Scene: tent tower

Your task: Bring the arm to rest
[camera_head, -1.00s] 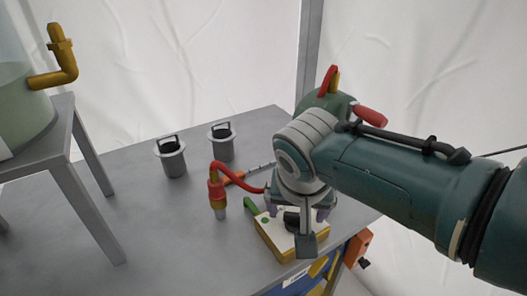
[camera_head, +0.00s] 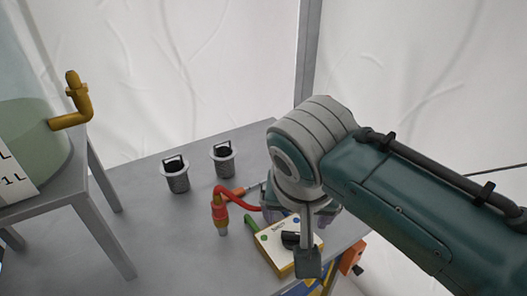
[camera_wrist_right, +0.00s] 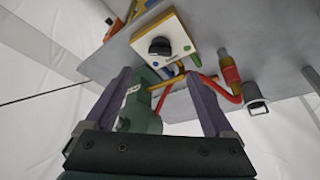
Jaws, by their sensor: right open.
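My right arm (camera_head: 400,205) comes in from the right over the grey table. Its gripper (camera_head: 297,214) points down and away and is largely hidden behind the wrist in the head view; purple fingers show on either side. In the right wrist view the gripper (camera_wrist_right: 158,76) has its two purple fingers wide apart with nothing clamped between them. A yellow-and-white box with a black knob (camera_head: 275,248) lies on the table close to the gripper; it also shows beyond the fingers in the wrist view (camera_wrist_right: 175,33). My left gripper is not in view.
A red-and-yellow probe (camera_head: 219,212) with a red hose stands left of the box. Two grey strainer-like cups (camera_head: 176,180) stand further back. A tank (camera_head: 30,130) with a yellow spout (camera_head: 75,105) sits on a stand at left. A green device (camera_wrist_right: 138,112) shows near the fingers.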

